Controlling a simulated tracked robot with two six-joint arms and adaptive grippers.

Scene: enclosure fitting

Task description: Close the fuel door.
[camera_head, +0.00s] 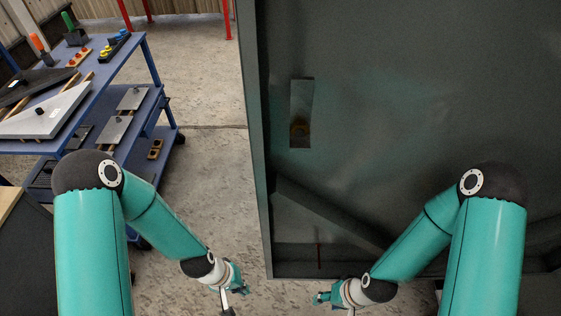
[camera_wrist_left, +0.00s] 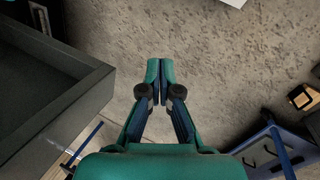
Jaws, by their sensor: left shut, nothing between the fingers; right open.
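A narrow upright grey rectangle (camera_head: 302,88) is set in the large dark green-grey enclosure panel (camera_head: 400,110) in the head view. It has a rusty round spot in its lower half. It looks like the fuel door area, but I cannot tell door from opening or how far it stands open. My left gripper (camera_head: 238,284) is low, left of the panel's edge, well apart from the rectangle. The left wrist view shows its fingers (camera_wrist_left: 161,72) shut together and empty over the floor. My right gripper (camera_head: 322,298) is open below the panel's lower edge, touching nothing visible.
A blue workbench cart (camera_head: 150,70) with tools and plates stands at the left. Concrete floor (camera_head: 200,90) is clear between it and the enclosure. A dark walled edge (camera_wrist_left: 75,95) lies at the left of the wrist view, with a blue cart (camera_wrist_left: 270,145) at the lower right.

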